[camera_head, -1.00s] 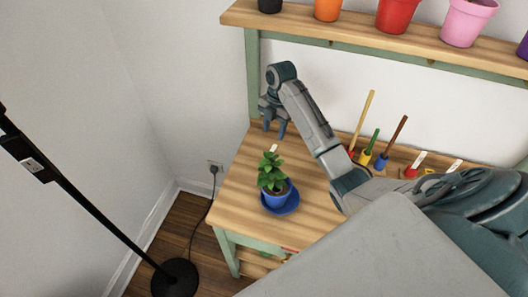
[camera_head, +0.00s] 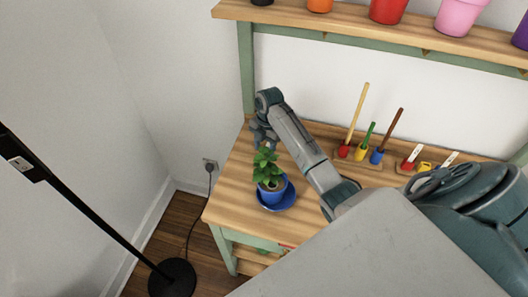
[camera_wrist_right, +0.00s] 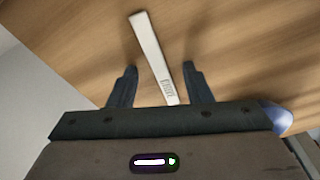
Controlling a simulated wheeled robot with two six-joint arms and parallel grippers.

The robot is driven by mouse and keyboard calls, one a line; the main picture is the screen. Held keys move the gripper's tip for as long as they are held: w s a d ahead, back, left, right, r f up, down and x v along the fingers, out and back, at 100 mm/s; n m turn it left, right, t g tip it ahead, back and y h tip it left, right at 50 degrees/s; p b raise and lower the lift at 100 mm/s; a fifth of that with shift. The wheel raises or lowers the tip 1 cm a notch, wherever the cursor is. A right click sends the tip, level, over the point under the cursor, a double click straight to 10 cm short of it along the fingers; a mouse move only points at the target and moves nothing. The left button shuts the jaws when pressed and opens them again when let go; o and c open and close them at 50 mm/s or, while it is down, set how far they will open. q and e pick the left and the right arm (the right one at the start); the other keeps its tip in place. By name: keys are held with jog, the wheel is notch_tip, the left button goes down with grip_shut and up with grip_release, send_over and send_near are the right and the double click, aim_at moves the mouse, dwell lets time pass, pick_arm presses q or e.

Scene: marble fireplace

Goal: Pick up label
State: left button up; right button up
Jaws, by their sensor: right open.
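A slim white label (camera_wrist_right: 150,45) with small dark print at its near end lies on the wooden table in the right wrist view. My right gripper (camera_wrist_right: 160,68) is open, with one finger on each side of the label and the label's near end between them. I cannot tell how far above the table the fingertips are. In the head view my right gripper (camera_head: 263,136) is low over the table's back left corner, behind the plant, and the label there is hidden. My left gripper is not in view.
A green plant in a blue pot (camera_head: 272,192) on a blue saucer (camera_head: 286,201) stands close in front of the gripper. Holders with tools (camera_head: 360,163) and white tags (camera_head: 414,155) stand at the back. A shelf (camera_head: 345,25) with coloured pots is above.

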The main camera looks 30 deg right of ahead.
grip_shut()
jog(key=shift+r, duration=0.1)
